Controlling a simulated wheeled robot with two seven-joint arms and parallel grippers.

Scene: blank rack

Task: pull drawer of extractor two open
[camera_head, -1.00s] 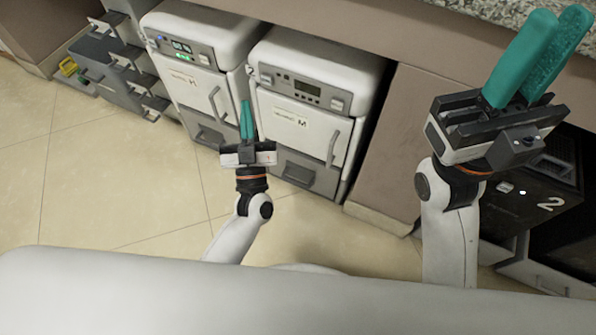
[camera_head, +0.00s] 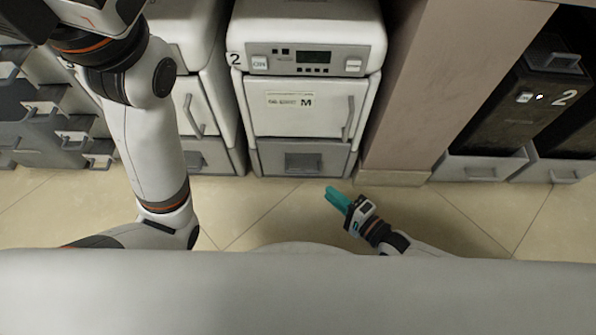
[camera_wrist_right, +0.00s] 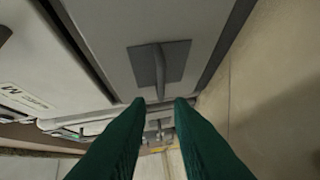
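The white machine marked 2 (camera_head: 305,60) stands in the middle of the head view. Its grey bottom drawer (camera_head: 268,158) looks shut, flush with the front, with a dark recessed handle (camera_head: 303,162). My right gripper (camera_head: 335,195) is low in front of this drawer, its teal fingers pointing up and left towards it, apart from the handle. In the right wrist view its fingers (camera_wrist_right: 160,103) are spread with nothing between them; a grey handle (camera_wrist_right: 159,70) on a pale panel lies just beyond. My left gripper (camera_head: 85,12) is cut off at the top left; its fingers are out of frame.
Another white machine (camera_head: 185,40) stands to the left, partly behind my left arm. A brown-grey cabinet panel (camera_head: 450,80) is to the right, then black units (camera_head: 520,105), one marked 2, above pale drawers. The tiled floor (camera_head: 265,215) in front is clear.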

